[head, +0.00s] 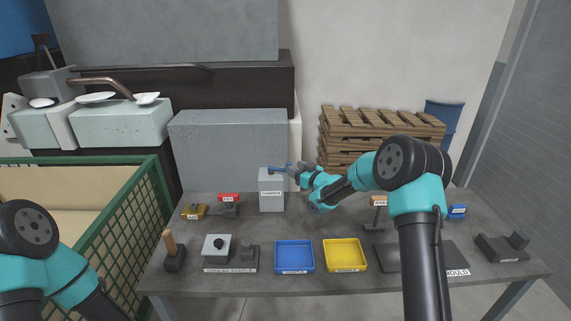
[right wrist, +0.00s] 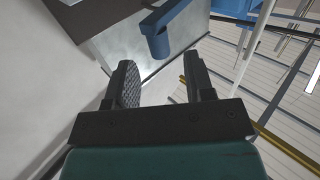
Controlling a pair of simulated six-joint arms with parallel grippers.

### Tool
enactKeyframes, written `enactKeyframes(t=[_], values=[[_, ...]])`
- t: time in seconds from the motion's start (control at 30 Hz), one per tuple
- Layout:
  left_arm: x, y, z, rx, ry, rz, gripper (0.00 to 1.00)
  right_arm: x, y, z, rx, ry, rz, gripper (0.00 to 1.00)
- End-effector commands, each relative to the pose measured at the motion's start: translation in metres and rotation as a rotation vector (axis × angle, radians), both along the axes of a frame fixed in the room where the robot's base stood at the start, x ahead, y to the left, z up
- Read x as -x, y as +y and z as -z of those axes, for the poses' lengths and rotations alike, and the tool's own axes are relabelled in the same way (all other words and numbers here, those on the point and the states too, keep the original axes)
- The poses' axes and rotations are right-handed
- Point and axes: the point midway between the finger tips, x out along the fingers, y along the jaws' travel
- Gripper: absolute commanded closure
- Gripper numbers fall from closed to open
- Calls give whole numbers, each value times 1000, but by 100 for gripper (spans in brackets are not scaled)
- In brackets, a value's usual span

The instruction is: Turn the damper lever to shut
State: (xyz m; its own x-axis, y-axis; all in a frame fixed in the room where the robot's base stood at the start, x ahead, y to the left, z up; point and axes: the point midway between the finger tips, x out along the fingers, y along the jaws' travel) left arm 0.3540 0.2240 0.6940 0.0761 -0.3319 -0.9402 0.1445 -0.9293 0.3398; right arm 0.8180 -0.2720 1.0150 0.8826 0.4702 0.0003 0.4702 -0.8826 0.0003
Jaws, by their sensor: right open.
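The damper is a light grey box (head: 271,192) with a label, standing at the back of the table in the head view. Its blue lever (head: 278,168) lies across the top and points right toward my right gripper (head: 296,168). In the right wrist view the blue lever's rounded end (right wrist: 158,42) is just ahead of the gap between the fingers. My right gripper (right wrist: 160,76) is open and empty, its two fingers apart on either side of that line. Contact with the lever is not visible. My left gripper is outside the head view; only my left arm's links show.
A blue tray (head: 294,270) and a yellow tray (head: 345,269) sit at the table's front. A red block (head: 229,198) and a brass-coloured part (head: 193,211) lie left of the damper. A grey panel (head: 215,150) rises behind. Wooden pallets (head: 350,140) are stacked beyond the table.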

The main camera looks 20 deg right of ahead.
Motion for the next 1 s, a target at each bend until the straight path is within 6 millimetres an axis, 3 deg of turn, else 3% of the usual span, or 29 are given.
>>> enactKeyframes(t=[0.33,0.77,1.0], values=[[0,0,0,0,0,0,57,-46,25,0,0,0,-1,52],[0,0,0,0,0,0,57,-54,29,0,0,0,0,52],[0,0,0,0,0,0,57,-54,29,0,0,0,0,74]])
